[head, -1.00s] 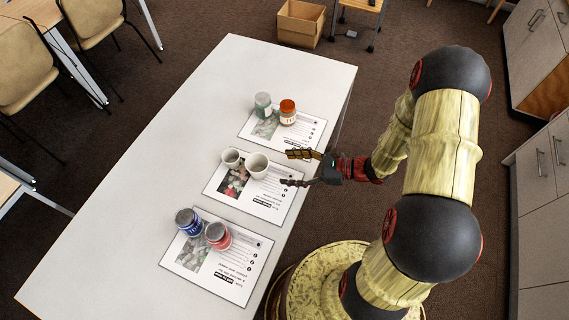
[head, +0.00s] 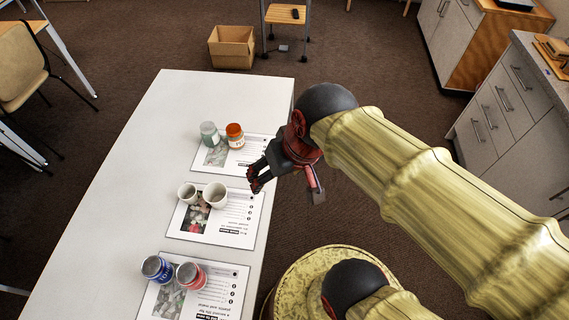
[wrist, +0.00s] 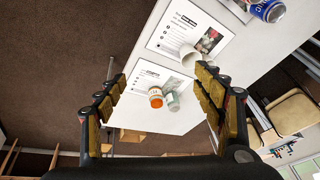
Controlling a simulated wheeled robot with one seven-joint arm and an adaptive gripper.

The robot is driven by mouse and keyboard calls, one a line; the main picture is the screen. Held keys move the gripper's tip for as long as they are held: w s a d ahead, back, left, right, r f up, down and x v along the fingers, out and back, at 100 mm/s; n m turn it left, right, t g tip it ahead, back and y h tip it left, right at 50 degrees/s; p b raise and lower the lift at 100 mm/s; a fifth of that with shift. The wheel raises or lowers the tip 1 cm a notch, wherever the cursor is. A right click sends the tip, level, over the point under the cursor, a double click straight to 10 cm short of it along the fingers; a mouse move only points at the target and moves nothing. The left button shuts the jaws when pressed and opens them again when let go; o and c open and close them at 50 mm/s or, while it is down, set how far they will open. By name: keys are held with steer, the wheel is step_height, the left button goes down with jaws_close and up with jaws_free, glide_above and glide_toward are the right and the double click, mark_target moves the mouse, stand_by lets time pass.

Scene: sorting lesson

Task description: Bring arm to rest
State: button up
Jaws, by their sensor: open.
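My gripper (head: 286,192) is open and empty, raised beside the right edge of the white table (head: 100,200). In the wrist view its two fingers are spread wide (wrist: 160,78), with nothing held between them. On the far printed sheet (head: 256,146) stand a grey-green jar (head: 209,134) and an orange-lidded jar (head: 235,136). On the middle sheet (head: 236,222) stand two white cups, a smaller one (head: 188,193) and a larger one (head: 215,195). On the near sheet (head: 222,290) are a blue can (head: 156,268) and a red can (head: 190,275).
The left part of the table is bare. A cardboard box (head: 231,48) and a small wheeled stand (head: 285,14) are on the floor beyond the table. Grey drawer cabinets (head: 500,115) stand at the right. A chair (head: 22,75) is at the upper left.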

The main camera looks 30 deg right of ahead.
steer(key=shift+s+d+r+n+t+h, duration=0.15)
steer(key=shift+d+r+n+t+h, duration=0.2)
steer(key=shift+r, duration=0.4)
steer(key=shift+s+d+r+n+t+h, duration=0.15)
steer(key=shift+d+r+n+t, duration=0.25)
steer(key=shift+r, duration=0.3)
